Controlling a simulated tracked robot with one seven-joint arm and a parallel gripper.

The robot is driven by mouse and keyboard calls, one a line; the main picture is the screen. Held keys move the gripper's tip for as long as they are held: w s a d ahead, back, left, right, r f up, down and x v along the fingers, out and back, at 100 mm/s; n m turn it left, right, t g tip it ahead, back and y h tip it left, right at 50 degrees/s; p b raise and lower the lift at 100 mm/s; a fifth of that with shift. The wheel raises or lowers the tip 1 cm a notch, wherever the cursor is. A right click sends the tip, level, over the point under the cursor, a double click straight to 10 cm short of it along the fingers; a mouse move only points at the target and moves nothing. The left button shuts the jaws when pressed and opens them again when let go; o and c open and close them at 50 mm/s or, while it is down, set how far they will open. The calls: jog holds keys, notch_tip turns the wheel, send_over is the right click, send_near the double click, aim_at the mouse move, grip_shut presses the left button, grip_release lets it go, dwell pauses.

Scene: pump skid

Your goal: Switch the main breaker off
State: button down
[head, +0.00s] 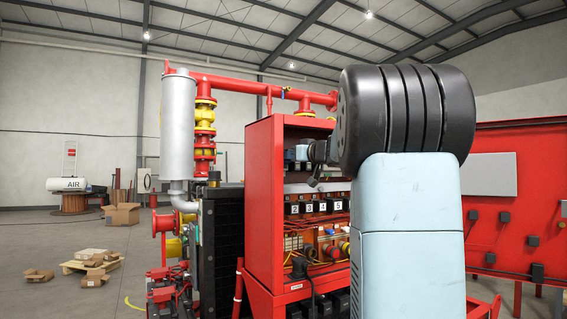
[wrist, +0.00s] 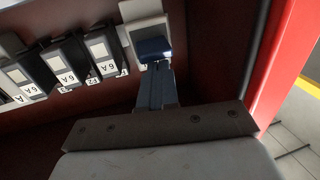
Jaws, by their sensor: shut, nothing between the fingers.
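The main breaker appears to be the pale housing (wrist: 147,28) with a dark blue lever (wrist: 153,48) at the end of a breaker row in the wrist view. My gripper (wrist: 157,75) has its fingers together and empty. Its tips are at the blue lever, overlapping its lower edge in the picture; I cannot tell whether they touch it. In the head view my gripper (head: 304,153) reaches into the upper part of the open red cabinet (head: 264,200). My arm hides much of the cabinet's right side there, and the breaker is too small to make out.
Several black breakers marked 6 A (wrist: 66,64) stand beside the pale one. A red cabinet wall (wrist: 275,60) is close on the right in the wrist view. Numbered units (head: 315,207) and coloured parts sit lower in the cabinet. A red panel (head: 510,200) stands at right.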

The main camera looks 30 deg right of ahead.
jog(key=shift+f, duration=0.45)
jog(key=shift+s+d, duration=0.1)
jog(key=shift+s, duration=0.1)
jog(key=s, duration=0.6)
jog(key=shift+s+r, duration=0.3)
jog(key=shift+s, duration=0.1)
jog(key=shift+d, duration=0.1)
dwell(0.4)
